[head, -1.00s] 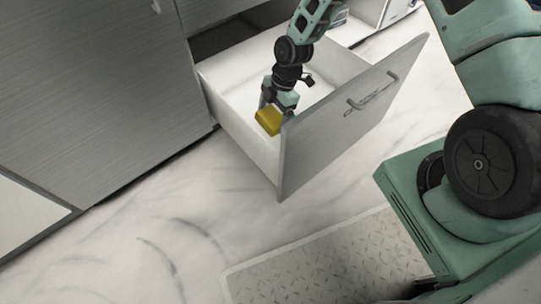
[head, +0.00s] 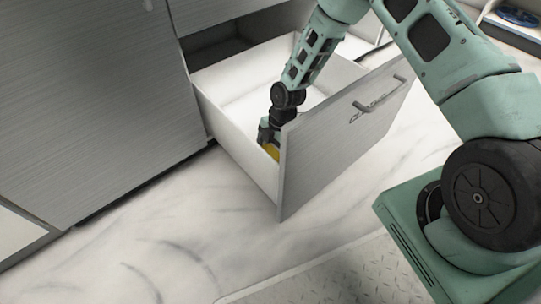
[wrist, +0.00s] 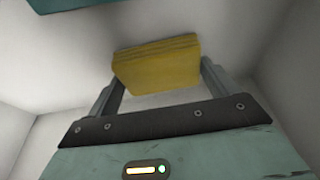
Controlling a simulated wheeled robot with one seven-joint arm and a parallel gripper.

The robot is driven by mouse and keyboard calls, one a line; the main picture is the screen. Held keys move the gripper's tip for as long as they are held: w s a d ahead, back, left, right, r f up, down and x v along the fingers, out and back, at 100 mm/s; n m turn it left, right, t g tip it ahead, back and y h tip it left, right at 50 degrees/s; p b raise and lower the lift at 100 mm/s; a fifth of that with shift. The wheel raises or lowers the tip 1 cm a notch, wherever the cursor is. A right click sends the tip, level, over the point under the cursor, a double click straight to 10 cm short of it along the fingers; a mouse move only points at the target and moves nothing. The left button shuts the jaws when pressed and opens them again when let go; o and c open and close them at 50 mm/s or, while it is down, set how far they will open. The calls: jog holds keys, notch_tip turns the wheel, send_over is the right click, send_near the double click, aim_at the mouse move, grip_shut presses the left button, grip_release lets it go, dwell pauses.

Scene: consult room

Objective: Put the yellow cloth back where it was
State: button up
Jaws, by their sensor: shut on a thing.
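The yellow cloth (head: 271,151) is a folded block held low inside the open drawer (head: 235,115), close behind its front panel. My gripper (head: 268,140) reaches down into the drawer and is shut on the cloth. In the wrist view the cloth (wrist: 157,64) sits between the two fingers of my gripper (wrist: 160,80), with pale drawer walls around it. The drawer's front panel hides part of the cloth and fingers in the head view. I cannot tell whether the cloth touches the drawer floor.
The drawer's grey front panel (head: 340,140) with its bar handle (head: 378,100) stands out from the cabinet. Grey cabinet doors (head: 90,100) are at the left. The marble-look floor (head: 180,230) in front is clear. A patterned mat (head: 330,275) lies at the bottom.

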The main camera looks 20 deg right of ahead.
jog(key=shift+f, duration=0.15)
jog(key=o, duration=0.8)
jog(key=shift+c, duration=0.2)
